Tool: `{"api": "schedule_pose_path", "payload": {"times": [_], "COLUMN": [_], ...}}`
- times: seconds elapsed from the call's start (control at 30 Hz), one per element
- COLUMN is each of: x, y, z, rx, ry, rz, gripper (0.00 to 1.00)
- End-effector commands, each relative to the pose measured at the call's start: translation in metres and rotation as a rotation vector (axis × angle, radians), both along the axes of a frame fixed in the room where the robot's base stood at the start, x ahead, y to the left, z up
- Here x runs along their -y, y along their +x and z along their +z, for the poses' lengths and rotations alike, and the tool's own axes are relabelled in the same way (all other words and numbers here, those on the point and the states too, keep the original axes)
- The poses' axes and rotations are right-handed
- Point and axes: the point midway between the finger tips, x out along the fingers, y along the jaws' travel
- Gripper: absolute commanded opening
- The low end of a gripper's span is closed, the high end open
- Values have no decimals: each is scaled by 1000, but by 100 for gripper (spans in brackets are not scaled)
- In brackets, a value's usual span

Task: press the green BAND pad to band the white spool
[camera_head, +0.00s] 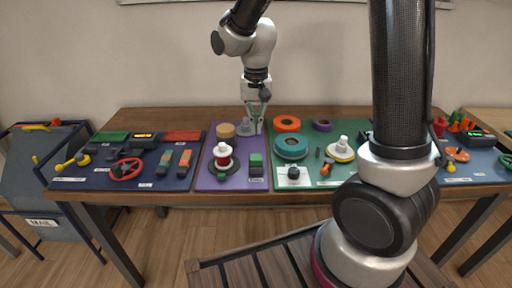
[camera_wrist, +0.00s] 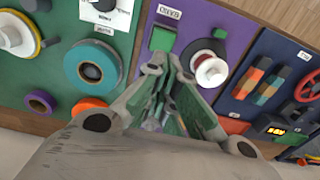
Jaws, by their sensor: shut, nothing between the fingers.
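The green BAND pad (camera_head: 256,160) is a small green block at the front right of the purple mat (camera_head: 205,182), with a white label before it. In the wrist view the green pad (camera_wrist: 163,38) lies just beyond my fingertips. A white spool with a red winding (camera_head: 222,150) stands upright on a dark round base left of the pad; it also shows in the wrist view (camera_wrist: 210,70). My gripper (camera_head: 256,124) is shut and empty above the back of the purple mat, behind the pad and apart from it. In the wrist view my gripper (camera_wrist: 170,72) covers part of the mat.
A tan cylinder (camera_head: 225,130) stands at the back of the purple mat. The green mat on the right holds teal (camera_head: 290,147) and orange (camera_head: 287,123) rings and a white piece on a yellow disc (camera_head: 341,151). The blue mat on the left holds a red handwheel (camera_head: 126,169).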

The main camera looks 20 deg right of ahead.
Motion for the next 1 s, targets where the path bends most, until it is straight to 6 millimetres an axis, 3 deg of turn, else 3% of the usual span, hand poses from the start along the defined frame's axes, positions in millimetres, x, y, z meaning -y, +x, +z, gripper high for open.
{"api": "schedule_pose_path", "payload": {"times": [0.2, 0.4, 1.0], "x": [0, 0, 0], "y": [-1, 0, 0], "z": [-48, -76, -93], "rx": [-4, -3, -2], "ry": [-2, -1, 0], "rz": [0, 0, 0], "gripper": [0, 0, 0]}}
